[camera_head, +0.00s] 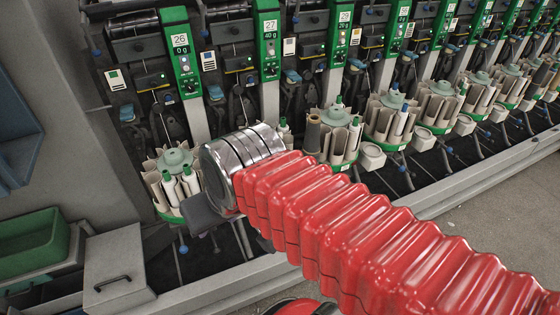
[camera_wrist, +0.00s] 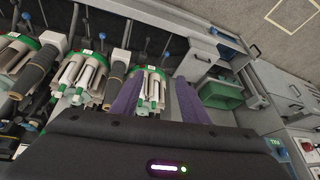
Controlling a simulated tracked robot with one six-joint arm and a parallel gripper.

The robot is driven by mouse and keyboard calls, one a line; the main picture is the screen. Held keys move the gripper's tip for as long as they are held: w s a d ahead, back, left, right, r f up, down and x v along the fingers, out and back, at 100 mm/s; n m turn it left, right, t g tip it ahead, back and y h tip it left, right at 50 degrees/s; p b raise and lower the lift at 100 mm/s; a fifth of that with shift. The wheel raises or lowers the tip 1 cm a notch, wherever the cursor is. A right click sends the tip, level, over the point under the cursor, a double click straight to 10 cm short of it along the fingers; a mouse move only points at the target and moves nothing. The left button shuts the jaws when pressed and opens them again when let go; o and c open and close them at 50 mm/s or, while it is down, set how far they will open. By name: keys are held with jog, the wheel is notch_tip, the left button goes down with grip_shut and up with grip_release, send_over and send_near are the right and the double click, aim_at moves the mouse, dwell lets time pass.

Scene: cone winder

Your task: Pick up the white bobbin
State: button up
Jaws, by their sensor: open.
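White bobbins with green tips stand in the round magazine (camera_head: 176,157) under unit 26 in the head view; one white bobbin (camera_head: 191,180) is at its right side, another white bobbin (camera_head: 170,188) beside it. My gripper (camera_wrist: 157,86) shows in the wrist view as two purple fingers, apart, with nothing held between them. A magazine with white bobbins (camera_wrist: 154,90) appears between and beyond the fingers, close to the left one. I cannot tell which bobbin is meant. In the head view my fingers are hidden behind my wrist.
More magazines with bobbins, such as one (camera_head: 338,118) right of my arm, line the machine. A green bin (camera_head: 34,240) and a grey lidded box (camera_head: 116,265) are at the lower left. Dark tubes (camera_wrist: 38,67) stand between magazines. Open floor (camera_head: 490,205) lies at the lower right.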

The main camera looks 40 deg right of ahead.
jog(key=w+d+f+m+t+y, duration=0.1)
jog(key=w+d+f+m+y, duration=0.2)
jog(key=w+d+m, duration=0.5)
jog(key=w+d+f+m+t+y, duration=0.2)
jog(key=w+f+m, duration=0.15)
jog(key=m, duration=0.75)
jog(key=d+f+m+t+h, duration=0.2)
jog(key=d+m, duration=0.6)
jog(key=d, duration=0.5)
jog(key=d+f+m+t+h, duration=0.3)
jog(key=d+m, duration=0.5)
jog(key=d, duration=0.5)
jog(key=shift+d+f+m+h, duration=0.3)
jog(key=shift+f+m+h, duration=0.1)
jog(key=shift+f+h, duration=0.35)
jog(key=x, duration=0.8)
jog(key=shift+w, duration=0.3)
jog(key=shift+a, duration=0.1)
